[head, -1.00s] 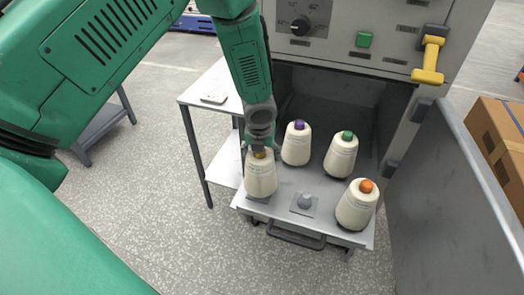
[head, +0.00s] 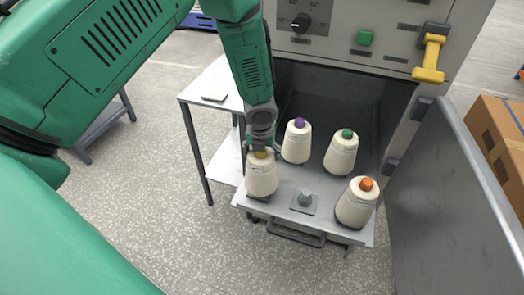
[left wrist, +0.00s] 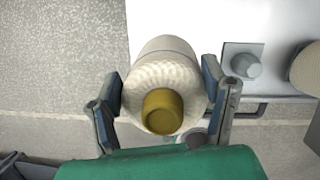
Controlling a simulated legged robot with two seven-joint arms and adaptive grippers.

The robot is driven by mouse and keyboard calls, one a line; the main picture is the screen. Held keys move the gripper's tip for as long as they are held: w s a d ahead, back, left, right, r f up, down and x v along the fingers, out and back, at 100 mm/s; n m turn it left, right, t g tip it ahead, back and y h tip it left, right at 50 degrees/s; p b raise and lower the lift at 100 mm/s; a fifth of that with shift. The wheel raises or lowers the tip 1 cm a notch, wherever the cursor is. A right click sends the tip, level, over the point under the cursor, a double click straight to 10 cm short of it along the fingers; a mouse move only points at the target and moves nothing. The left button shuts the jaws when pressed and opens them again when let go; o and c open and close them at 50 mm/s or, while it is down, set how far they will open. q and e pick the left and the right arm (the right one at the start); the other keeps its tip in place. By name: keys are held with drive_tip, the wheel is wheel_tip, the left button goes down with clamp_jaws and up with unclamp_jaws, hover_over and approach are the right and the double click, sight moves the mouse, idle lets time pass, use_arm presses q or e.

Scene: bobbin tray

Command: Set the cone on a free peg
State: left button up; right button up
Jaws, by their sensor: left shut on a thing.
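The cone (head: 261,176) is cream yarn with a yellow top, at the front left of the tray (head: 338,233). My left gripper (head: 260,151) comes down from above and is shut on its upper part. In the left wrist view the fingers (left wrist: 165,92) press both sides of the cone (left wrist: 165,62), whose yellow top faces the camera. The cone is about upright. Whether its base rests on the tray or hangs just above it, I cannot tell. A bare grey peg (head: 305,199) on a square plate stands right of it, also in the left wrist view (left wrist: 246,66). My right gripper is not in view.
Cones with purple (head: 297,142), green (head: 341,153) and orange (head: 357,203) tops stand on the tray. An open grey door (head: 440,200) is at the right. A side table (head: 215,85) stands left, and the machine panel (head: 345,30) rises behind.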

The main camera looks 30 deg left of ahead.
use_arm(q)
drive_tip(key=shift+b+x, duration=0.5)
drive_tip(key=shift+x, duration=0.35)
idle(0.4)
drive_tip(key=o, duration=1.8)
drive_tip(key=shift+s+d, duration=0.1)
drive_tip(key=shift+s, duration=0.05)
drive_tip(key=shift+r, duration=0.15)
drive_tip(key=v, duration=1)
drive_tip(key=shift+s+r, duration=0.1)
drive_tip(key=shift+r, duration=0.1)
drive_tip(key=shift+s+r, duration=0.1)
drive_tip(key=shift+r, duration=0.45)
